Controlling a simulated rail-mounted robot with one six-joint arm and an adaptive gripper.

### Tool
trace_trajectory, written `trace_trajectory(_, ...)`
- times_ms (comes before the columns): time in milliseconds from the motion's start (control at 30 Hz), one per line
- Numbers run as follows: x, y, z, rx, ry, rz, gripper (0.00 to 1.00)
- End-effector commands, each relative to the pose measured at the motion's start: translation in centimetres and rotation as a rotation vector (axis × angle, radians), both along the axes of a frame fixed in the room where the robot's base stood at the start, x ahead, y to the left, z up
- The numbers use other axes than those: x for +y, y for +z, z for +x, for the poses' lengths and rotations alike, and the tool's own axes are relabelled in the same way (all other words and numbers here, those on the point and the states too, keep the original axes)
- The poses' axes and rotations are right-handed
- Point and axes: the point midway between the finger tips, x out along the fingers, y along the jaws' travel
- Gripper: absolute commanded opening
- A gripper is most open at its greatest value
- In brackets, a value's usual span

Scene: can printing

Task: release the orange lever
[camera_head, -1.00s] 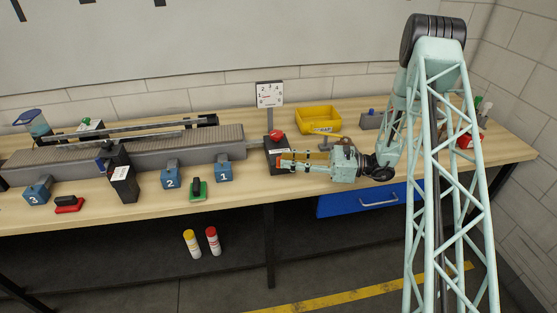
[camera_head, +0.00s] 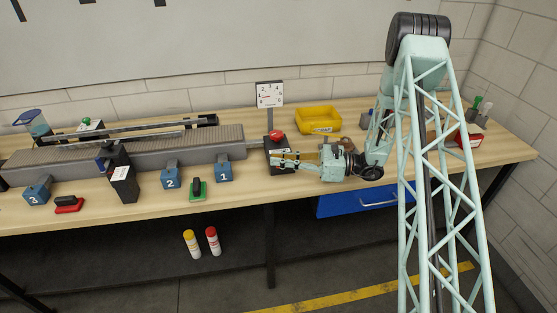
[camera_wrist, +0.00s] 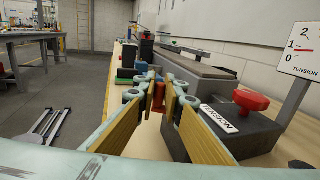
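My gripper (camera_head: 276,160) reaches left across the bench to the front of the dark tension box (camera_head: 270,145). In the wrist view my gripper's two fingers with yellow pads (camera_wrist: 160,92) lean towards each other, with a narrow gap at the tips. A small orange-red piece (camera_wrist: 159,95), which looks like the lever, shows in that gap. Most of it is hidden by the fingers, and I cannot tell whether they press on it. The tension box (camera_wrist: 260,135) is close at the right, with a red knob (camera_wrist: 251,101) on top.
A tension gauge (camera_head: 270,94) stands behind the box, its pointer low. A conveyor (camera_head: 190,145) runs left, with blue numbered blocks (camera_head: 171,177) in front. A yellow bin (camera_head: 318,119) is behind my gripper. A blue drawer (camera_head: 350,203) is below the bench top.

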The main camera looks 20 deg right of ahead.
Motion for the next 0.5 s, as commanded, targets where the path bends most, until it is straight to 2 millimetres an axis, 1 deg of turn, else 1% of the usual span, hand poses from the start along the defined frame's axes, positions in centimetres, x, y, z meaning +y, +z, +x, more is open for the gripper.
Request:
trace_trajectory(33,-0.01,0.0,0.0,0.0,0.0,0.0,0.04)
trace_trajectory(100,-0.01,0.0,0.0,0.0,0.0,0.0,0.0)
trace_trajectory(333,-0.09,-0.02,0.0,-0.001,0.018,0.001,0.0)
trace_trajectory(500,-0.34,-0.03,-0.07,-0.004,0.075,0.001,0.0)
